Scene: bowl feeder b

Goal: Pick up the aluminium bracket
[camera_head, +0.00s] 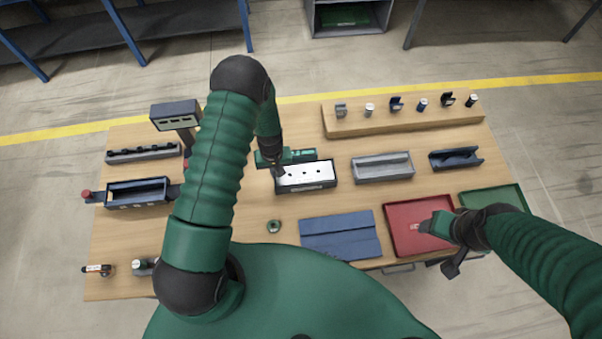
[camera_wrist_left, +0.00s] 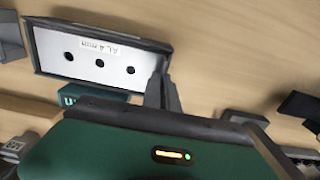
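A white plate-like part with three dark holes and a label that seems to read "AL 4 mm" (camera_wrist_left: 85,58) lies in a dark-edged holder; I take it as the aluminium bracket. In the head view it (camera_head: 305,176) sits near the table's middle. My left gripper (camera_head: 279,170) is at its left end. In the left wrist view the fingers (camera_wrist_left: 163,88) look close together at the holder's corner; whether they touch or grip is unclear. My right gripper (camera_head: 455,264) hangs at the front edge by the red tray, its finger gap unclear.
A grey holder (camera_head: 383,167) and a dark holder (camera_head: 455,158) stand to the right. A wooden step (camera_head: 400,123) with several small parts is behind. Red (camera_head: 398,238) and green (camera_head: 512,196) trays and a blue mat (camera_head: 340,236) lie in front. A small round part (camera_head: 274,226) sits alone.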

